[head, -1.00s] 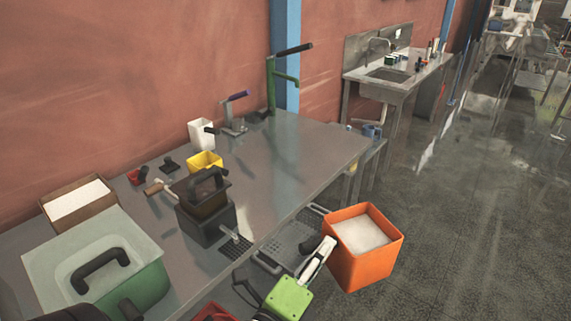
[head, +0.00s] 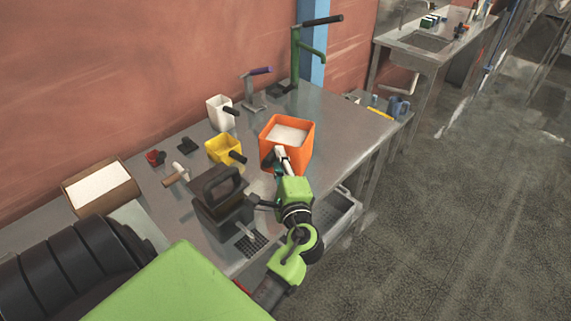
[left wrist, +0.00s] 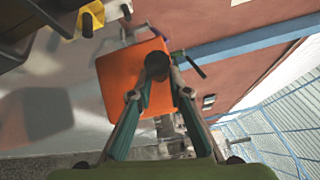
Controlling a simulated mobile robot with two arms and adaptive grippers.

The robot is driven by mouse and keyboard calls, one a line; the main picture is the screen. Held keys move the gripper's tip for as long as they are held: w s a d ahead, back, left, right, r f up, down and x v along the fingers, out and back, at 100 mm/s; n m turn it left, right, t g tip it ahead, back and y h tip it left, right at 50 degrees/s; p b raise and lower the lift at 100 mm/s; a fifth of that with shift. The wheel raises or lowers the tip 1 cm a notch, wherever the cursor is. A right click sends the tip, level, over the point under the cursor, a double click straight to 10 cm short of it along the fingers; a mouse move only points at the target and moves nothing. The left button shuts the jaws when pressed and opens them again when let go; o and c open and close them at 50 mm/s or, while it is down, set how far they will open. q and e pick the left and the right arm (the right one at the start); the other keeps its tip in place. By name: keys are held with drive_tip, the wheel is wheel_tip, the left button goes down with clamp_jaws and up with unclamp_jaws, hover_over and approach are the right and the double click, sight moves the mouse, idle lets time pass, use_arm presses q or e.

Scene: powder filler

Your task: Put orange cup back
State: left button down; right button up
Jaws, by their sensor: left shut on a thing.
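The orange cup (head: 303,155) is a square, tapered container with white powder inside. In the head view it is upright over the right part of the steel table, right of the yellow cup (head: 222,151). I cannot tell whether its base touches the table. My left gripper (head: 281,160) is shut on the cup's dark handle at the near side. In the left wrist view, the fingertips (left wrist: 157,84) close around the round handle end, with the orange wall (left wrist: 122,75) behind it. My right gripper is not in view.
The steel table (head: 345,130) has bare room right of the orange cup. A white cup (head: 218,113) stands behind the yellow one. A dark sealer-like device (head: 220,196) is at the front. Lever presses (head: 297,62) stand at the back, and a box of white powder (head: 98,189) at the left.

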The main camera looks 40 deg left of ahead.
use_arm(q)
drive_tip(key=w+a+f+b, duration=0.1)
drive_tip(key=f, duration=0.1)
drive_tip(key=w+a+f+b, duration=0.1)
drive_tip(key=w+b, duration=0.1)
drive_tip(key=w+a+f+b, duration=0.1)
drive_tip(key=w+f, duration=0.1)
drive_tip(key=shift+w+a+f+b, duration=0.1)
drive_tip(key=shift+w+f+b, duration=0.15)
drive_tip(key=shift+f+b, duration=0.1)
drive_tip(key=shift+w+a+f+b, duration=0.35)
drive_tip(key=shift+w+f+b, duration=0.1)
drive_tip(key=shift+w+f, duration=0.1)
drive_tip(key=shift+w+a+f+b, duration=0.1)
drive_tip(key=shift+w+f+b, duration=0.1)
drive_tip(key=shift+b, duration=0.1)
wheel_tip(320, 180, down, 3)
drive_tip(key=b, duration=0.2)
drive_tip(key=shift+w+f+b, duration=0.1)
drive_tip(key=shift+f+b, duration=0.05)
drive_tip(key=shift+b, duration=0.2)
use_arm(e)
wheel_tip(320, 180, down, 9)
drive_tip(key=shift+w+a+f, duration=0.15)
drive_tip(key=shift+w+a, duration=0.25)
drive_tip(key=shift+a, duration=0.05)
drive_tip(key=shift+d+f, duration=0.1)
